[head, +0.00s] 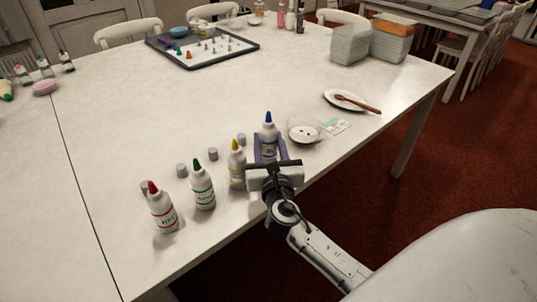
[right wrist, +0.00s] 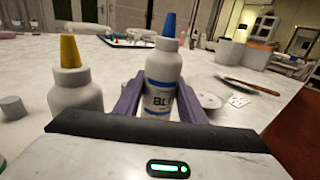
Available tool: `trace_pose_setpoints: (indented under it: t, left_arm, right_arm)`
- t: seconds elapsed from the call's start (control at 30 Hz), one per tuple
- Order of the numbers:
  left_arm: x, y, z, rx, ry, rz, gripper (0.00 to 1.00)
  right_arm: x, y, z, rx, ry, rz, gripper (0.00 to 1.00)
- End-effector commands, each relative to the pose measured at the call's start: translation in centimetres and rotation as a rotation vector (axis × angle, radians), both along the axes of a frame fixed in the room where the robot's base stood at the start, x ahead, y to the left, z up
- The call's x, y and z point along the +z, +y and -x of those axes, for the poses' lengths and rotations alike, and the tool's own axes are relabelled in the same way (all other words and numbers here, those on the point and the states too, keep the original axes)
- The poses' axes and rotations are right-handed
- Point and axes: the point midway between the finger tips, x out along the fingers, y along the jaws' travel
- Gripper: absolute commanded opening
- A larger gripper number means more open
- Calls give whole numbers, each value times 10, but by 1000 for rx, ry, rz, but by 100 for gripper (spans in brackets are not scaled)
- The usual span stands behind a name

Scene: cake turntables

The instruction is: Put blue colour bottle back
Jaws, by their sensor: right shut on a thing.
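The blue colour bottle (head: 268,132), white with a blue cone cap and blue label, stands upright between the purple fingers of my right gripper (head: 269,149). In the right wrist view the blue bottle (right wrist: 162,75) is between the two fingers, with the right gripper (right wrist: 160,98) shut on it. Its base is hidden, so I cannot tell whether it touches the table. The yellow-capped bottle (head: 237,165) stands just left of it, then the green-capped bottle (head: 203,185) and the red-capped bottle (head: 162,208). My left gripper is not in view.
Small grey caps (head: 212,154) stand behind the row of bottles. A small white bowl (head: 304,133), a card (head: 334,125) and a plate with a wooden spoon (head: 358,103) lie to the right. A dark tray (head: 160,43) lies at the back. The table middle is clear.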

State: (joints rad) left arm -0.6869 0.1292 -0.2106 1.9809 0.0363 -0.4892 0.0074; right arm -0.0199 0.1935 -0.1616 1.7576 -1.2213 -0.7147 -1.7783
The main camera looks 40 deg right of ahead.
Motion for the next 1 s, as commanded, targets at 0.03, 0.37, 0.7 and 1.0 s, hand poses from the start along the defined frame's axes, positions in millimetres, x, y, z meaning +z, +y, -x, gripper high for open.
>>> trace_pose_setpoints:
  t: [0.03, 0.37, 0.7, 1.0]
  left_arm:
    - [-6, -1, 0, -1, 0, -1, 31]
    - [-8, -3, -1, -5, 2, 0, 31]
    - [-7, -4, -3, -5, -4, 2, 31]
    - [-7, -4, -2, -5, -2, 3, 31]
  right_arm:
    - [-12, 0, 0, 0, 3, 2, 28]
    - [-27, 0, 0, -1, 0, 1, 28]
    - [-31, 0, 0, -1, 1, 0, 55]
    - [-29, 0, 0, -1, 1, 0, 55]
